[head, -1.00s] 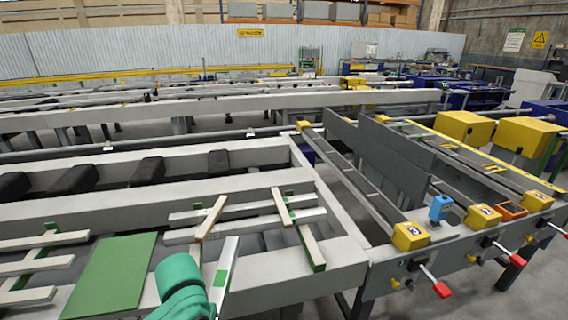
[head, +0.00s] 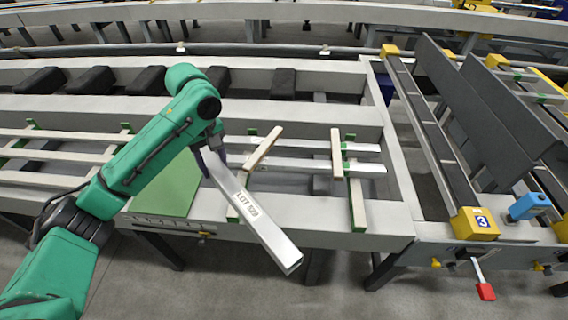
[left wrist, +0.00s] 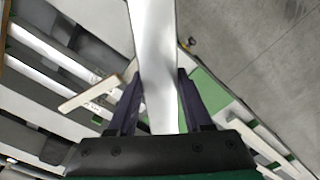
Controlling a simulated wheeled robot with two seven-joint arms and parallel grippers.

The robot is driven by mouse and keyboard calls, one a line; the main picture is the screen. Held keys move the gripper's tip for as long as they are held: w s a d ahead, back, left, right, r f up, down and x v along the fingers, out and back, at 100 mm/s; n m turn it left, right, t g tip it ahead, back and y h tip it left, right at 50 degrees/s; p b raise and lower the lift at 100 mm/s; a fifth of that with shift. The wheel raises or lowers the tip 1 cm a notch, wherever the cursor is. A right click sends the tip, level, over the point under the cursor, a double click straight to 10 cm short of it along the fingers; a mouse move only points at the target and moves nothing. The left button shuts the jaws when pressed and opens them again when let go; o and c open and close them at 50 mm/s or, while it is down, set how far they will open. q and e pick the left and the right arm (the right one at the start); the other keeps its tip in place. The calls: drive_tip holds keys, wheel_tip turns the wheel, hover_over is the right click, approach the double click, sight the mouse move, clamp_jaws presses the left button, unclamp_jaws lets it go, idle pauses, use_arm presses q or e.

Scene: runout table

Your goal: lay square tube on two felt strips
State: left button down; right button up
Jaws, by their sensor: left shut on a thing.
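My left gripper (head: 212,160) is shut on a silver square tube (head: 262,222) marked LOT 529. It grips the tube near its far end. The tube slants down and right in front of the rack and looks raised above it. In the left wrist view the tube (left wrist: 155,45) runs between both fingers of the gripper (left wrist: 158,85). Two green-faced bearers, the right one (head: 357,207) and the left one (head: 252,131), lie across the rack; I take their green faces to be felt. The held tube partly hides the left one. My right gripper is not in view.
Two silver tubes (head: 368,168) lie across the bearers, with two pale wooden sticks (head: 337,153) over them. A green panel (head: 175,190) lies left of the held tube. A machine with yellow end blocks (head: 475,224) and a red-handled lever (head: 485,291) stands at right.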

sight(229, 214)
use_arm(q)
drive_tip(key=shift+a+r, duration=0.1)
drive_tip(key=shift+r, duration=0.15)
drive_tip(key=shift+s+f+b, duration=0.4)
drive_tip(key=shift+s+f, duration=0.05)
drive_tip(key=shift+f, duration=0.35)
wheel_tip(229, 214, down, 2)
drive_tip(key=shift+s+f+b, duration=0.1)
drive_tip(key=shift+f+b, duration=0.05)
drive_tip(key=shift+b, duration=0.3)
drive_tip(key=f, duration=1)
drive_tip(key=f+p, duration=0.1)
drive_tip(key=f, duration=0.5)
drive_tip(key=shift+w+f, duration=0.1)
drive_tip(key=shift+w, duration=0.2)
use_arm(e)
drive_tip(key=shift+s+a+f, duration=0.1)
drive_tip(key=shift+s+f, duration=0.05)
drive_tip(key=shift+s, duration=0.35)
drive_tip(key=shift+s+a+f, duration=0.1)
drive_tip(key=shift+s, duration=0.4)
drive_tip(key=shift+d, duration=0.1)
use_arm(q)
drive_tip(key=shift+c, duration=1.6)
unclamp_jaws()
drive_tip(key=shift+s+f, duration=0.1)
drive_tip(key=shift+s, duration=0.05)
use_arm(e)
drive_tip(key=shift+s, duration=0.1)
